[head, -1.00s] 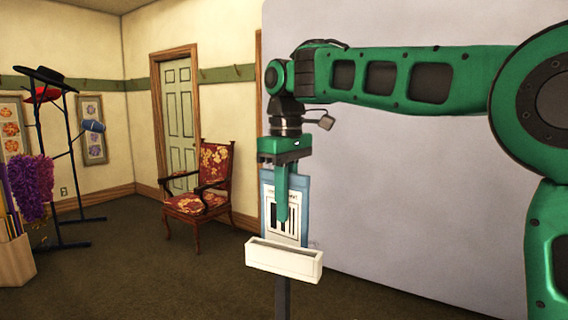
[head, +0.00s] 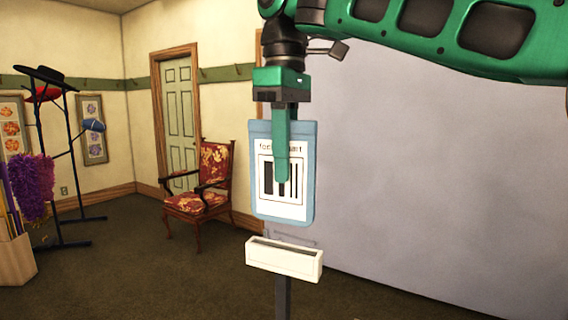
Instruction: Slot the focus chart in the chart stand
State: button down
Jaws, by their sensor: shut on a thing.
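The focus chart (head: 297,205) is a blue-edged card with a white face, printed black bars and lettering that reads in part "focus chart". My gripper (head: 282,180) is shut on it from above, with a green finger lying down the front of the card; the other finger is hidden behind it. The chart hangs upright, its lower edge apart from and above the chart stand in the picture. The chart stand (head: 284,262) is a white slotted trough on a dark post, with its long opening facing up. The slot looks empty.
A large pale grey panel (head: 430,190) fills the right background. A red floral armchair (head: 203,180) stands in front of a green door (head: 178,120). A hat rack (head: 72,160) and a box of props (head: 15,258) are at the left. The dark floor between is open.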

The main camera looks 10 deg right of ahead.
aim_at(287, 190)
jog(key=shift+f, duration=1.8)
jog(key=shift+s+d+f, duration=0.15)
jog(key=shift+s, duration=0.05)
jog(key=shift+f, duration=0.6)
dwell(0.3)
jog(key=shift+f, duration=0.35)
jog(key=shift+f, duration=0.3)
dwell(0.4)
jog(key=shift+f, duration=0.7)
